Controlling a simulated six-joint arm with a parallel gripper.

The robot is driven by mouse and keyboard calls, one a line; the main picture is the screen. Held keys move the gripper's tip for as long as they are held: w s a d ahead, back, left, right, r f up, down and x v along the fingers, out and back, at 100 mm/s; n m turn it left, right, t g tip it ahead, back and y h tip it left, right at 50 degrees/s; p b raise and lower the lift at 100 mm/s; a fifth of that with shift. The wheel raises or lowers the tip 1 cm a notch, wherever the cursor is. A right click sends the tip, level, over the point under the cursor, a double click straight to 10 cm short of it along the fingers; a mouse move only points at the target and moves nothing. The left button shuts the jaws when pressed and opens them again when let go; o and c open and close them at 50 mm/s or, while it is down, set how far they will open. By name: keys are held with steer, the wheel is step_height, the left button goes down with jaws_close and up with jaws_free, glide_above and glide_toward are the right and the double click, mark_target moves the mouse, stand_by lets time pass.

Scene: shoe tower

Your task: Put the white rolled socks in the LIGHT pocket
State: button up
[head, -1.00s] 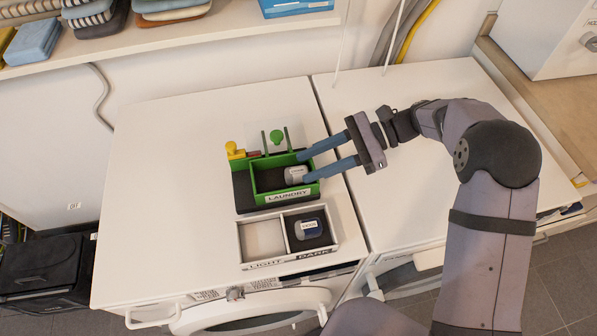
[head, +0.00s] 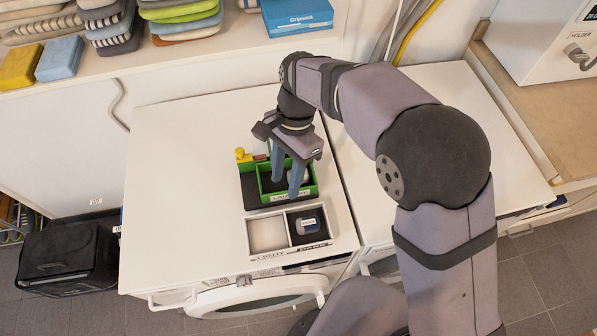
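The white rolled socks (head: 305,177) lie in the green LAUNDRY box (head: 315,190), mostly hidden behind my gripper's fingers. My gripper (head: 286,189) points down over this box, with its two blue fingers apart. One finger is on the left and one at the front right; whether they touch the socks I cannot tell. The LIGHT pocket (head: 267,234) is the left half of the white two-part tray in front of the green box, and it is empty. The DARK pocket (head: 292,240) on the right holds a dark blue roll with a white label (head: 309,223).
A yellow piece (head: 242,155) stands at the green box's back left. The white machine top (head: 180,180) is clear to the left. A shelf at the back holds folded cloths (head: 182,12) and a blue box (head: 297,15). A black bag (head: 62,255) is on the floor at left.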

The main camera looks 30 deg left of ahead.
steer(key=w+m+t, duration=0.1)
steer(key=w, duration=0.1)
steer(key=w+f+m+t, duration=0.1)
steer(key=w, duration=0.1)
steer(key=w+m+t, duration=0.1)
steer(key=w, duration=0.2)
steer(key=shift+a+f+m, duration=0.15)
steer(key=shift+a+m, duration=0.1)
steer(key=shift+m, duration=0.05)
steer(key=shift+w+a+m, duration=0.15)
steer(key=shift+a+m, duration=0.05)
steer(key=shift+m, duration=0.7)
steer(key=shift+s+f+p, duration=0.2)
steer(key=shift+f+p, duration=0.7)
steer(key=shift+f, duration=0.95)
steer(key=shift+s+f+p, duration=0.15)
steer(key=shift+f+p, duration=0.7)
steer(key=shift+f, duration=0.95)
steer(key=c, duration=0.9)
steer(key=shift+a+r, duration=0.1)
